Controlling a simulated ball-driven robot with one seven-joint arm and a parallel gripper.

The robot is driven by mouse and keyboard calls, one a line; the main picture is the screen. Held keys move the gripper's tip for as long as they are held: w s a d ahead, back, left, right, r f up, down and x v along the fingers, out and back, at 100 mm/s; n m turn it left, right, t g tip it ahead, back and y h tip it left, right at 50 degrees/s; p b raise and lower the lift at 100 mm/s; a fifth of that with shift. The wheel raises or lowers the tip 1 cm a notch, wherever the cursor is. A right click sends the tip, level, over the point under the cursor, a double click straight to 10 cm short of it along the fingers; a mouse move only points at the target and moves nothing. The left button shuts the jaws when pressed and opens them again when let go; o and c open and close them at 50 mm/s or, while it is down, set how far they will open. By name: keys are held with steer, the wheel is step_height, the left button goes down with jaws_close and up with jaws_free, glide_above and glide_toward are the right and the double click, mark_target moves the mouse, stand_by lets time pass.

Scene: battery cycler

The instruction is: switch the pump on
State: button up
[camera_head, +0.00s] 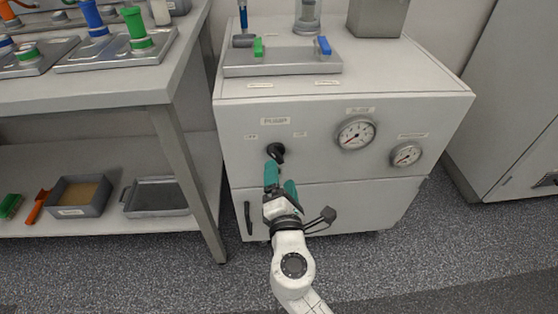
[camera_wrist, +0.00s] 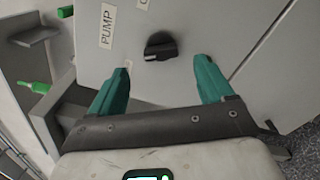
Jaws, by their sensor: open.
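The pump knob (camera_head: 276,152) is a black rotary knob on the front of the white cabinet (camera_head: 330,106), below a PUMP label (camera_head: 275,121). A small label sits on each side, too small to read. In the wrist view the knob (camera_wrist: 161,46) lies beyond and between my fingertips, with the PUMP label (camera_wrist: 107,26) to its left. I cannot tell which setting the knob is at. My gripper (camera_head: 281,178) has teal fingers, spread apart and empty, just in front of and slightly below the knob. The fingers appear apart from it in the wrist view (camera_wrist: 162,70).
Two round gauges (camera_head: 356,133) (camera_head: 406,154) sit right of the knob. A tray (camera_head: 282,63) with green and blue handles lies on the cabinet top. A bench (camera_head: 105,81) with a leg stands close on the left. Grey floor (camera_head: 400,240) is open in front.

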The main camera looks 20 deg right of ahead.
mark_target(279, 158)
steer(key=b+x, duration=0.1)
steer(key=x, duration=0.6)
steer(key=shift+w+d+f, duration=0.1)
steer(key=shift+w, duration=0.15)
steer(key=c, duration=1)
steer(key=shift+o, duration=0.2)
